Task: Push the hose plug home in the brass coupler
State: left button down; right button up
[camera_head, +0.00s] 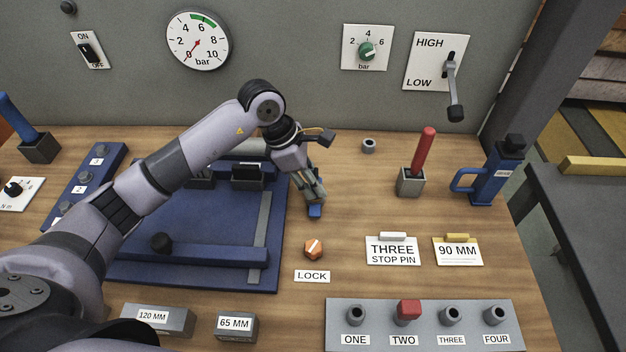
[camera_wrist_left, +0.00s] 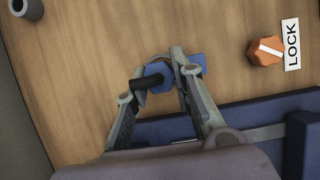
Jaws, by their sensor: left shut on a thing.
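My left gripper (camera_head: 312,190) is over the wooden bench, right of the blue plate, pointing down. It is shut on a small blue piece (camera_head: 314,211) with a black, rounded part. In the left wrist view the blue piece (camera_wrist_left: 158,72) sits between the fingers of the gripper (camera_wrist_left: 157,82); the fingers hide part of it. I cannot tell whether it touches the bench. I cannot make out a hose plug or a brass coupler for certain. A small grey hollow cylinder (camera_head: 368,145) stands on the bench behind the gripper. My right gripper is not in view.
A blue plate (camera_head: 190,275) with a bar fills the left middle. An orange LOCK knob (camera_head: 313,249) is in front of the gripper. A red-handled tool (camera_head: 423,155) in a grey holder and a blue jack-like body (camera_head: 497,172) stand right. Bare bench lies between.

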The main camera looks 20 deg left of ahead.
pick_arm(q)
jog(key=shift+f, duration=0.2)
jog(key=c, duration=1.7)
grip_release()
jog(key=shift+r, duration=0.1)
jog(key=o, duration=0.4)
jog(key=o, duration=0.4)
jog(key=shift+r+p, duration=1.7)
jog(key=shift+r, duration=1.3)
